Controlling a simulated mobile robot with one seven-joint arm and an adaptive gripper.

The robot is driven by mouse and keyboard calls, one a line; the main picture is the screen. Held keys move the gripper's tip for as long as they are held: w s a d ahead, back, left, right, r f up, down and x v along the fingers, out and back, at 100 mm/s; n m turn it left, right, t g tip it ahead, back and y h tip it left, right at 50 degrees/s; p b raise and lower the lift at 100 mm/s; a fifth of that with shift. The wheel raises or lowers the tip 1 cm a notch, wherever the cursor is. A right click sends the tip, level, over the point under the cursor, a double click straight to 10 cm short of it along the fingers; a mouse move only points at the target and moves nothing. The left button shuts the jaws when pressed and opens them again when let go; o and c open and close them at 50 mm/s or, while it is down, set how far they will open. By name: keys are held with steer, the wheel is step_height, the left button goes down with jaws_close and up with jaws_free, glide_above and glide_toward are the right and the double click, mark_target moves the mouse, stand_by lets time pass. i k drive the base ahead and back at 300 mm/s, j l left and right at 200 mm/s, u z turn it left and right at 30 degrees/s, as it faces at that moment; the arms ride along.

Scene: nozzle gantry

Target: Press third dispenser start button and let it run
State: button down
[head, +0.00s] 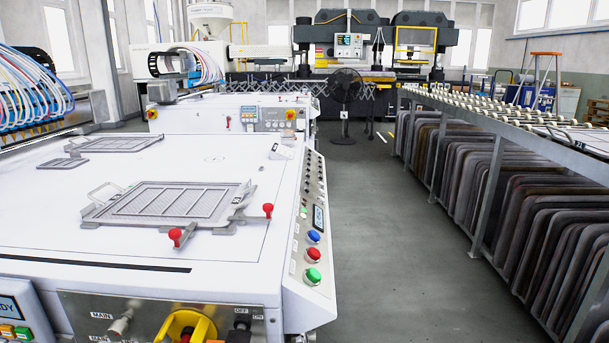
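No part labelled as a third dispenser can be made out, so I cannot tell which button starts it. A sloped control panel (299,262) runs along the right edge of the near white machine (45,215). It carries a blue button (313,236), a red button (313,254) and a green button (313,275), with a small display (318,218) above them. Smaller buttons and knobs continue further back. At the bottom left, a partly cut-off screen (10,307) ends in "DY", above green and orange buttons. My gripper is not in view.
Metal frames (165,206) with red knobs lie on the machine top. A front panel (75,311) has MAIN and OFF/ON switches and a yellow rotary switch. Colored hoses hang at left. A second white machine (228,113) stands behind. The grey aisle (390,240) is clear beside a plate rack (505,215).

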mark_target(313, 273)
steer(key=l+u, duration=0.15)
steer(key=u, duration=0.2)
steer(key=l+u, duration=0.15)
steer(key=u, duration=0.2)
steer(key=l+u, duration=0.1)
steer(key=u, duration=0.3)
steer(key=k+l+u, duration=0.3)
steer(key=l, duration=0.2)
steer(key=k+l+u, duration=0.25)
steer(key=l, duration=0.2)
steer(key=k+l, duration=0.5)
steer(key=l, duration=0.2)
